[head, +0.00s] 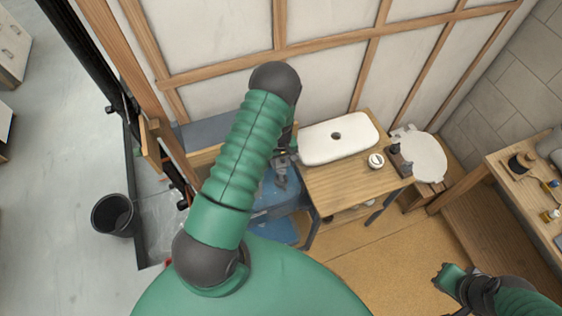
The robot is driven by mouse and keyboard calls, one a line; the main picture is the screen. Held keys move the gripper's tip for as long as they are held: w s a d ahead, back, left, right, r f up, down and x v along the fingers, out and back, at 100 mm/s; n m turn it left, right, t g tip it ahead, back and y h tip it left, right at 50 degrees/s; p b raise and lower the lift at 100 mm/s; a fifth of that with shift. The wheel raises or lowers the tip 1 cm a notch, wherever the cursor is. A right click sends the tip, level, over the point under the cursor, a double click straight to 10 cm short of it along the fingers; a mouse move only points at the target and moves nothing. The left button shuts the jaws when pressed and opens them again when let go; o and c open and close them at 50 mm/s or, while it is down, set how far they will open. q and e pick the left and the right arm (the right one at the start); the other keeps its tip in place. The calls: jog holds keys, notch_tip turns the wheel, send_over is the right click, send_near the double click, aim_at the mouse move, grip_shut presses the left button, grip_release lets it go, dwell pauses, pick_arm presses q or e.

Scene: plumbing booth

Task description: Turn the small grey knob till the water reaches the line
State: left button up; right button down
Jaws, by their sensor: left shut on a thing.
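My left arm crosses the middle of the head view, and its gripper (284,158) reaches down at the left edge of the wooden counter. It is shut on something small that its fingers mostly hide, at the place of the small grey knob. Grey fittings (280,178) show just below it, above a blue tub (272,200). I cannot make out the water level or a line. My right gripper (441,279) is at the lower right, away from the counter; its fingers are too small to read.
A white basin (338,138) sits on the wooden counter (335,185), with a small white round item (376,160) beside it. A white toilet (421,158) stands to the right. A workbench with tools (525,165) is at the far right. A black bucket (113,215) stands on the left floor.

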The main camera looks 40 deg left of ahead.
pick_arm(q)
grip_shut()
jog(key=shift+a+f+n+b, duration=0.1)
jog(key=shift+f+n+b, duration=0.15)
jog(key=shift+n+b, duration=0.9)
jog(key=shift+s+r+n, duration=0.1)
jog(key=shift+r+n, duration=0.15)
jog(key=shift+n, duration=0.6)
jog(key=o, duration=0.9)
grip_release()
notch_tip(320, 180, up, 17)
jog(key=b, duration=0.3)
jog(key=shift+b, duration=0.35)
jog(key=shift+f, duration=0.15)
